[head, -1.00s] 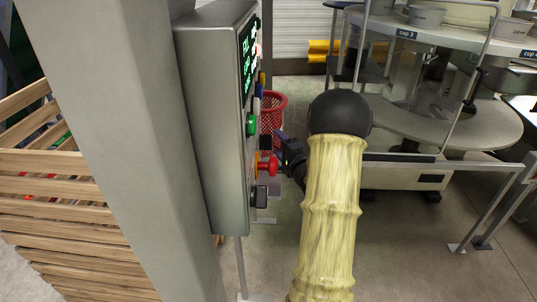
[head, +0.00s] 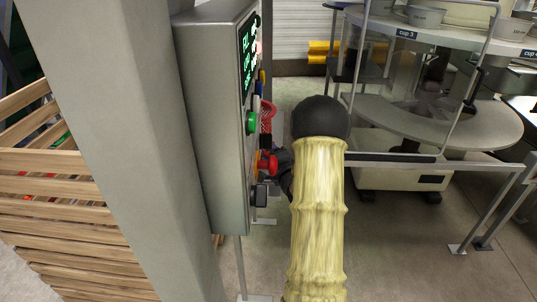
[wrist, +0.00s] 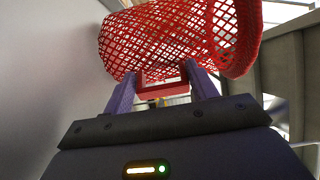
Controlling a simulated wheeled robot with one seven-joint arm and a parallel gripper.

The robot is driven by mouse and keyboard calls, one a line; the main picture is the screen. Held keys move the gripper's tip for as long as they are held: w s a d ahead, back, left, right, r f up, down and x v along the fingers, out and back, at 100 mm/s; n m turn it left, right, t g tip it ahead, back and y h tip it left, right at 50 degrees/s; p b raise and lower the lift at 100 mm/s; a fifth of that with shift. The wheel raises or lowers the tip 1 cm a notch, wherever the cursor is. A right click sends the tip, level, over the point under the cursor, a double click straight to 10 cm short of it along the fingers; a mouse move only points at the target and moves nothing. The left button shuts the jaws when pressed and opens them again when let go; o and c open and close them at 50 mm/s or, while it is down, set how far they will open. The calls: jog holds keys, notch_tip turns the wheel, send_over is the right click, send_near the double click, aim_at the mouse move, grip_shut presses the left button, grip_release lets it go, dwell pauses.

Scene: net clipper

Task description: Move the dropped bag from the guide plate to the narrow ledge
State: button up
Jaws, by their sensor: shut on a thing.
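A red mesh bag (wrist: 175,40), shaped like an open net tube, fills the upper part of the wrist view. My gripper (wrist: 160,72) is shut on it, with a red block (wrist: 163,84) at its base between the two bluish fingers. In the head view a small piece of the red bag (head: 267,117) shows between the control box and my arm. My gripper there (head: 282,165) is mostly hidden behind my arm. I cannot make out the guide plate or the narrow ledge for certain.
A grey post (head: 120,130) and a slatted wooden crate (head: 60,215) are farther left. A machine with a rounded table (head: 450,125) and rail is right.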

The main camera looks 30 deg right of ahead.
jog(key=o, duration=0.5)
jog(key=shift+f, duration=0.15)
jog(key=o, duration=0.5)
jog(key=shift+c, duration=0.2)
jog(key=shift+s+d+r, duration=0.1)
jog(key=shift+r, duration=0.1)
jog(key=s+a, duration=0.1)
jog(key=s, duration=1)
jog(key=shift+s+a, duration=0.3)
jog(key=shift+s, duration=0.05)
